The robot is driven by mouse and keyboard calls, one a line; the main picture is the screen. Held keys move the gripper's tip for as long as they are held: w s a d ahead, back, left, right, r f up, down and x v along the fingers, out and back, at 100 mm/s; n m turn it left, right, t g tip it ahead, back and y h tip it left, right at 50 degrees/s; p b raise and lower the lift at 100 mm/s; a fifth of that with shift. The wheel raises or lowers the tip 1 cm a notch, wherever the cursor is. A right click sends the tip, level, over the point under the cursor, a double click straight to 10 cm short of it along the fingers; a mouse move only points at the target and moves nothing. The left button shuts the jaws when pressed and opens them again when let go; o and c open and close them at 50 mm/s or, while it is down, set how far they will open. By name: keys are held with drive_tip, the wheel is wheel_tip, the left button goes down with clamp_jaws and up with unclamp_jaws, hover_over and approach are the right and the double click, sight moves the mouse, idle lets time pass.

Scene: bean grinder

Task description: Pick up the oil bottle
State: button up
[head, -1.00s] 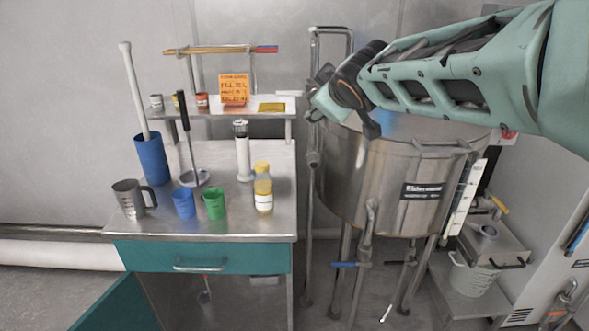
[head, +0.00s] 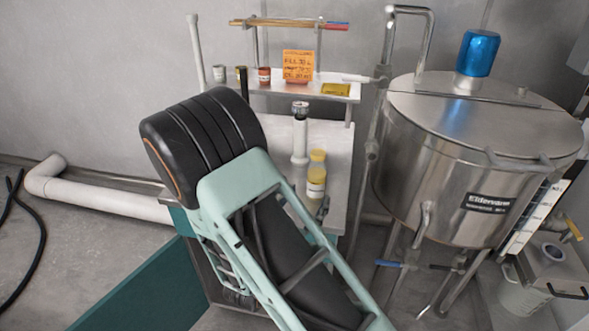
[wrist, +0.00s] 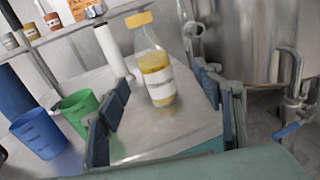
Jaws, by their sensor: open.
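The oil bottle (head: 316,178) stands upright on the metal worktop, with a yellow cap, yellow contents and a white label. It also shows in the wrist view (wrist: 155,72), tilted by the camera angle. In the wrist view my gripper (wrist: 165,95) is open. Its two dark pads stand apart, one left and one right of the bottle, with the bottle beyond them in the gap. I cannot tell how far the bottle is from the pads; nothing is held.
A green cup (wrist: 78,112) and a blue cup (wrist: 40,134) stand left of the gripper. A white cylinder (head: 300,134) stands just behind the bottle. A shelf (head: 322,90) with small jars is at the back. A large steel tank (head: 440,150) stands close on the right.

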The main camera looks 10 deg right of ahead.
sight(314, 180)
drive_tip(key=shift+w+a+n+t, duration=0.1)
drive_tip(key=shift+a+n+t, duration=0.2)
drive_tip(key=shift+a, duration=0.1)
drive_tip(key=shift+y, duration=0.4)
drive_tip(key=x, duration=1)
drive_tip(key=shift+w+d+r, duration=0.1)
drive_tip(key=shift+w, duration=0.1)
drive_tip(key=c, duration=1.5)
